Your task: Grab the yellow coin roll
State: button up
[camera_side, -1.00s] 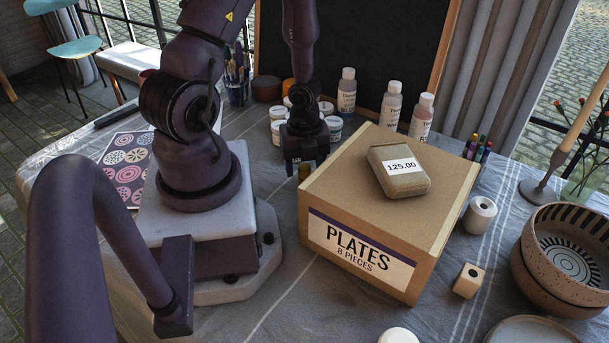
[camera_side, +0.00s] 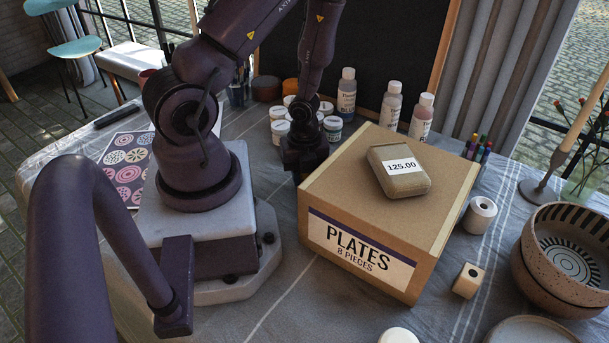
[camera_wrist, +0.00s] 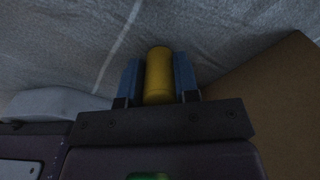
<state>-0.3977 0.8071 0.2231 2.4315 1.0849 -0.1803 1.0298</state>
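The yellow coin roll (camera_wrist: 158,76) shows in the wrist view as an upright yellow cylinder between the two blue fingers of my gripper (camera_wrist: 158,80). The fingers are apart, one on each side of the roll and very close to it. Part of their inner faces seems to show, so they look open around it; contact is hard to judge. In the side view my gripper (camera_side: 302,172) is low behind the left rear corner of the cardboard box. The roll is hidden there by my gripper and the box.
The cardboard box (camera_side: 440,185) labelled PLATES stands close to the right of my gripper, with a priced package (camera_side: 402,182) on top. Paint jars (camera_side: 332,130) and bottles (camera_side: 347,92) stand behind.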

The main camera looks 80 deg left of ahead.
grip_shut()
jog(key=shift+c, duration=1.1)
grip_release()
jog(key=shift+r, duration=0.2)
jog(key=shift+r, duration=4.8)
